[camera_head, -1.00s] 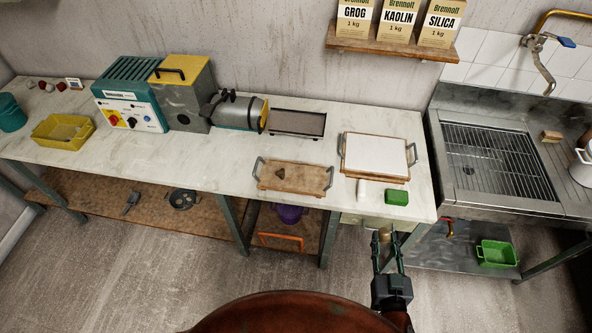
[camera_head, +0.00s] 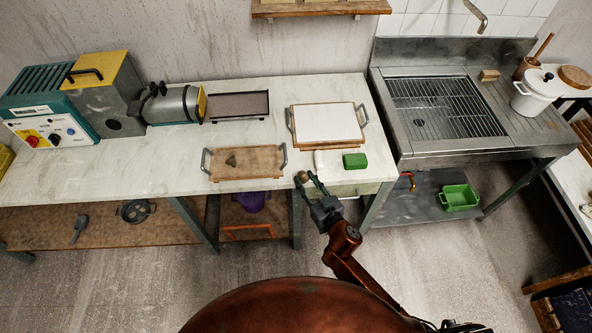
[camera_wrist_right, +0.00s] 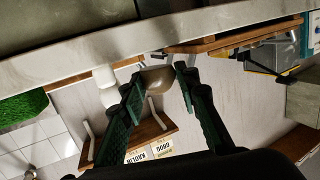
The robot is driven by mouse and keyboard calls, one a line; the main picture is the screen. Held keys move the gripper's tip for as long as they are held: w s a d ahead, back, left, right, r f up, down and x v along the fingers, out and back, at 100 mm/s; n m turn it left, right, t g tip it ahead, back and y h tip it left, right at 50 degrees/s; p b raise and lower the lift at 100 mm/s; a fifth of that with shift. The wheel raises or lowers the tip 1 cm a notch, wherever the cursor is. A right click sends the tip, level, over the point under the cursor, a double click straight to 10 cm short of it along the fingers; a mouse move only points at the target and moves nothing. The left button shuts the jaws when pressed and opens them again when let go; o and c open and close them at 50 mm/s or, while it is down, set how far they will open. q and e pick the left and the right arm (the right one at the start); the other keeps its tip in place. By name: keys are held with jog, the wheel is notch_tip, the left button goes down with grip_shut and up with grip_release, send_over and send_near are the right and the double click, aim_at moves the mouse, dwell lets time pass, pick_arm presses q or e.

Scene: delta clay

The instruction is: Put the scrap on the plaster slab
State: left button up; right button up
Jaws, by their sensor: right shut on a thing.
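The plaster slab (camera_head: 327,122) is a white block on a wooden tray with metal handles, at the right end of the worktable. My right gripper (camera_head: 306,179) is shut on a rounded tan lump (camera_head: 302,176), which looks like the scrap. It holds the lump at the table's front edge, in front of and left of the slab. In the right wrist view the lump (camera_wrist_right: 157,79) sits between the green fingertips (camera_wrist_right: 158,84). A small dark brown piece (camera_head: 231,160) lies on a separate wooden board (camera_head: 260,168). My left gripper is out of view.
A green block (camera_head: 355,160) and a white cylinder (camera_head: 319,160) stand in front of the slab. A dark shallow tray (camera_head: 238,105) and a machine (camera_head: 105,95) are at the left. A sink (camera_head: 440,110) is at the right. The slab's top is bare.

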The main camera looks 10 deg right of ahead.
aim_at(298, 170)
jog(key=shift+x, duration=0.85)
jog(key=shift+w+a+r, duration=0.1)
jog(key=shift+w, duration=0.2)
jog(key=x, duration=0.2)
jog(key=shift+w+a+r, duration=0.15)
jog(key=shift+w+r, duration=0.05)
jog(key=shift+w, duration=0.2)
jog(key=shift+w+a+f+b, duration=0.1)
jog(key=shift+w+f+b, duration=0.15)
jog(key=shift+f+b, duration=0.15)
jog(key=shift+w+a+f+b, duration=0.1)
jog(key=shift+w+f+b, duration=0.15)
jog(key=shift+f, duration=0.25)
jog(key=shift+r, duration=0.1)
jog(key=o, duration=0.9)
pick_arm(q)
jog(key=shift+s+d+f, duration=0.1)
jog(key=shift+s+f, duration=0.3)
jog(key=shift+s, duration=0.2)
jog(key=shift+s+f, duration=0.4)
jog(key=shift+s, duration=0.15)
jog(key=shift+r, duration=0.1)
